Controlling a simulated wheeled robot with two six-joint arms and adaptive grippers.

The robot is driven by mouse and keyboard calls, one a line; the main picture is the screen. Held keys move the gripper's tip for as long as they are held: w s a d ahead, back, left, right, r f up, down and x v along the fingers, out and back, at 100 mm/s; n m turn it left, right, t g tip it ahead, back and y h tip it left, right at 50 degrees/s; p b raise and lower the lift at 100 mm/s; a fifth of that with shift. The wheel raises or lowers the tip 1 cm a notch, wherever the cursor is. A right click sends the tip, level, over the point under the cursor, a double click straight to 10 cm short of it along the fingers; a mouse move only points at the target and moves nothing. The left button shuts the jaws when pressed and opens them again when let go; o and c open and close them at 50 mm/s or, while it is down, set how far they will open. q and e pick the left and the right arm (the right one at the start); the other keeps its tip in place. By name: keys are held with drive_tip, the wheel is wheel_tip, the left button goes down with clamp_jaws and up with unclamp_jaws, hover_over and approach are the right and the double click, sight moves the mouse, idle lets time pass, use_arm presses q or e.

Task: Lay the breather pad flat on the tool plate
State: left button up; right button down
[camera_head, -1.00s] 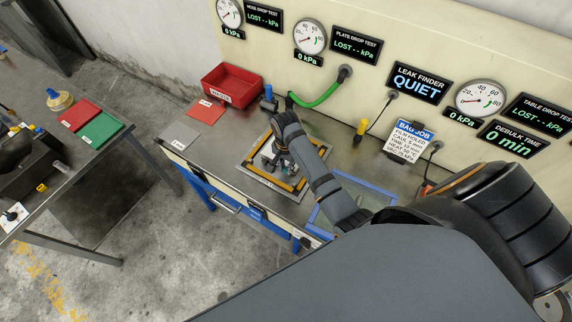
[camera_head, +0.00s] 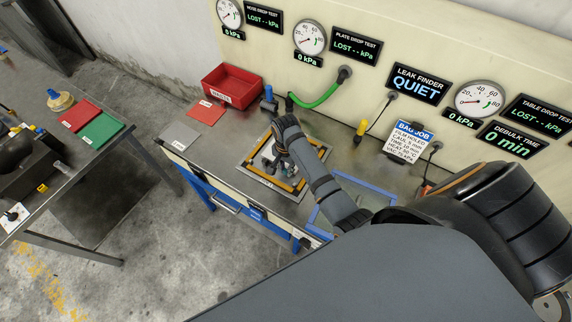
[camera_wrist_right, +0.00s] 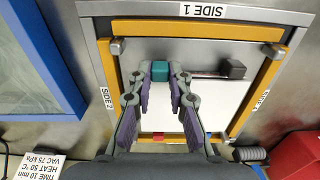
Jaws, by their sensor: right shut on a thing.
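The tool plate (camera_wrist_right: 275,18) is a grey metal plate with a yellow-orange frame (camera_wrist_right: 107,62) and side labels; it also lies on the bench in the head view (camera_head: 272,194). A white flat sheet, apparently the breather pad (camera_wrist_right: 208,105), shows inside the frame in the right wrist view. My right gripper (camera_wrist_right: 160,78) is over the plate, its fingertips shut on a teal block (camera_wrist_right: 159,69) that appears to be the pad's grip. The fingers hide part of the sheet, and I cannot tell whether it touches the plate. The right gripper also shows in the head view (camera_head: 270,160). My left gripper is out of view.
A dark block (camera_wrist_right: 232,69) lies inside the frame, right of the fingers. A red bin (camera_head: 231,84), red card (camera_head: 206,112) and grey sheet (camera_head: 180,135) are left of the plate. A blue-edged frame (camera_head: 372,185) lies to its right. A green hose (camera_head: 318,95) is behind.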

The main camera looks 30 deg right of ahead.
drive_tip(key=shift+f, duration=0.15)
idle(0.3)
drive_tip(key=c, duration=1.2)
unclamp_jaws()
wheel_tip(320, 180, up, 12)
drive_tip(key=shift+f, duration=0.1)
